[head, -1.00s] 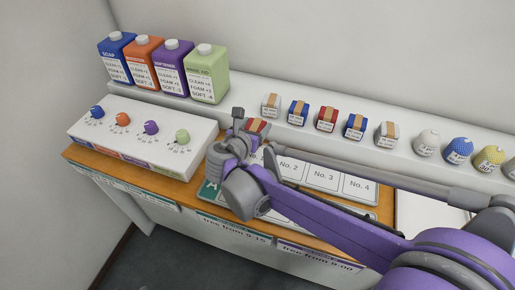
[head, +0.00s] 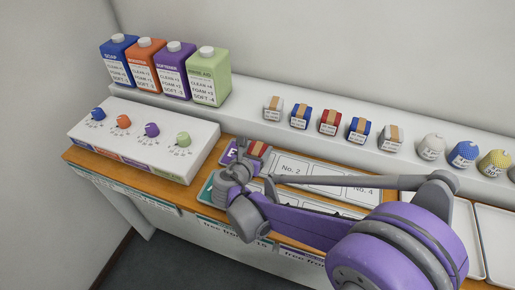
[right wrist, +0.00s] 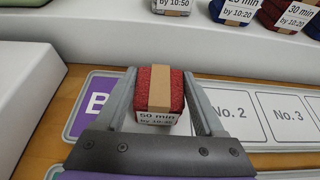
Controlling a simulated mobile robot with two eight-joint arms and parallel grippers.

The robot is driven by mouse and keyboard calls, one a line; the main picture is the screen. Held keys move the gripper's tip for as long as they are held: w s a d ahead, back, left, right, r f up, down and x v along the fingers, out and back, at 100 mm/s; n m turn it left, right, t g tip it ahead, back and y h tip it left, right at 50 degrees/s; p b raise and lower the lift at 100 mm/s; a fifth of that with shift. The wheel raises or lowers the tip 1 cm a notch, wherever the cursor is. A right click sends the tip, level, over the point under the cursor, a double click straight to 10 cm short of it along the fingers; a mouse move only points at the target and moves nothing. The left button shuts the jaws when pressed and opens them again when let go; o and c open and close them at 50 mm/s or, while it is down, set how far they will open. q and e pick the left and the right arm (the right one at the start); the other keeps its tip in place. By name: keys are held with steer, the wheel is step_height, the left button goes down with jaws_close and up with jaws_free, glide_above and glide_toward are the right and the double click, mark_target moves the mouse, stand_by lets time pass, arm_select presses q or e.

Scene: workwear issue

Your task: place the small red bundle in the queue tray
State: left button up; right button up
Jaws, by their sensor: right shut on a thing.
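My right gripper (head: 250,151) is shut on a small red bundle (head: 259,148) with a tan band. In the right wrist view the red bundle (right wrist: 174,88) sits between the two fingers, its label reading 50 min. It is over the No. 1 end of the back slot tray (head: 318,161), between the purple B and No. 2. I cannot tell whether it touches the tray. A second slot tray (head: 206,191), green-ended, lies in front, partly hidden by my arm. My left gripper is not in view.
Several banded bundles, one of them red (head: 330,122), stand on the white ledge (head: 245,112) behind. Bottles (head: 207,80) and a dial box (head: 140,140) are at left. Knitted balls (head: 463,154) and white trays (head: 495,240) are at right. Slots No. 2 to No. 4 look empty.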

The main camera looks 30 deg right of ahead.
steer(key=o, duration=1.4)
steer(key=shift+r+p, duration=0.25)
steer(key=shift+p, duration=0.05)
steer(key=v, duration=1.2)
